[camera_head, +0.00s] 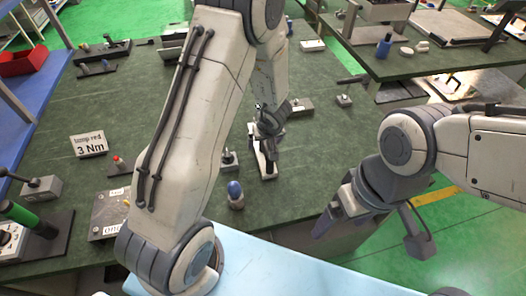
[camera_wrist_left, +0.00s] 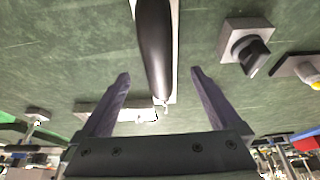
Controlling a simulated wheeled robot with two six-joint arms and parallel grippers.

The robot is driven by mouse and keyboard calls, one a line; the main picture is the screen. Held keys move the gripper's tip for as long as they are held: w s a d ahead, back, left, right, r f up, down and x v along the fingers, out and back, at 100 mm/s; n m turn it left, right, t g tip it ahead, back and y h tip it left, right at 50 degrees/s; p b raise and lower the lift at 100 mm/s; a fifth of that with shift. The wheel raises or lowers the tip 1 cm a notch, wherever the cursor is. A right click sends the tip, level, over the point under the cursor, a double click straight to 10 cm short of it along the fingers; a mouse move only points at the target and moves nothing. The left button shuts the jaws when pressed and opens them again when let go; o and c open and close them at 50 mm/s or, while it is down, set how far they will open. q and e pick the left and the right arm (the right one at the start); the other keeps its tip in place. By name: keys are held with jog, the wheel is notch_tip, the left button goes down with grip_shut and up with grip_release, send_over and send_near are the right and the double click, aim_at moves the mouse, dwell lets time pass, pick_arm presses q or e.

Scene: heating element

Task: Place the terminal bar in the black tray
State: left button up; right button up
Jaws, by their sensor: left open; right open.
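My left gripper (camera_head: 268,128) points down over the middle of the green table and is open. In the left wrist view, a dark elongated handle (camera_wrist_left: 155,45) on a pale strip lies ahead of the space between the open fingers (camera_wrist_left: 160,98). In the head view this pale-based piece (camera_head: 268,170) stands just below the gripper, partly hidden by it. I cannot tell whether they touch. No piece is surely identifiable as the terminal bar. A dark, tray-like piece (camera_head: 175,40) at the back left may be the black tray. My right gripper (camera_head: 330,215) is open beside the table's front right edge.
A small block with a knob (camera_head: 229,160) and a blue-topped piece (camera_head: 236,195) stand close by. A sign reading "temp red 3 Nm" (camera_head: 89,144) stands at left. A red bin (camera_head: 22,60) sits on the blue shelf. My left arm hides part of the table.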

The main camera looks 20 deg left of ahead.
pick_arm(q)
jog(key=b+x, duration=0.2)
jog(key=x, duration=0.2)
jog(key=shift+a+f, duration=0.15)
jog(key=shift+f, duration=0.15)
jog(key=shift+r, duration=0.1)
jog(key=c, duration=1.4)
grip_shut()
jog(key=shift+r, duration=0.1)
